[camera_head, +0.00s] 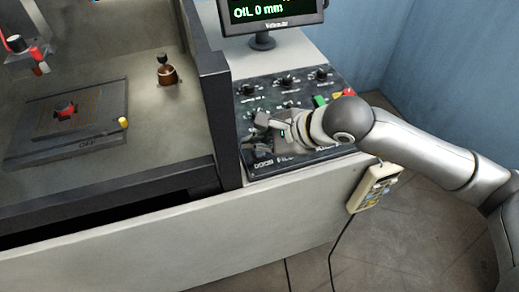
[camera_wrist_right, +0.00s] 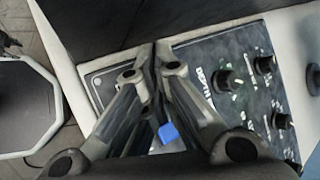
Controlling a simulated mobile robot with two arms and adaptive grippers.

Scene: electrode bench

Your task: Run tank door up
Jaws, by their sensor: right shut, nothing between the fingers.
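The black control panel (camera_head: 325,95) lies right of the tank, with knobs, a green button and a red button. Lettering that looks like DOOR and FILL runs along its front edge. My right gripper (camera_head: 262,138) is over the panel's front left part, fingers shut and empty. In the right wrist view its fingers (camera_wrist_right: 152,62) meet over the panel's edge, close to the DEPTH label, and a blue button (camera_wrist_right: 168,132) shows between them. I cannot tell whether they touch the panel. The tank's front (camera_head: 110,192) shows a dark gap below its grey rim. My left gripper is out of view.
A monitor (camera_head: 268,14) reading OIL 0 mm stands behind the panel. A handheld pendant (camera_head: 374,187) hangs on the cabinet's right side with its cable down. Inside the tank are a dark plate (camera_head: 45,140) with a red part and a brown-black knob (camera_head: 166,70).

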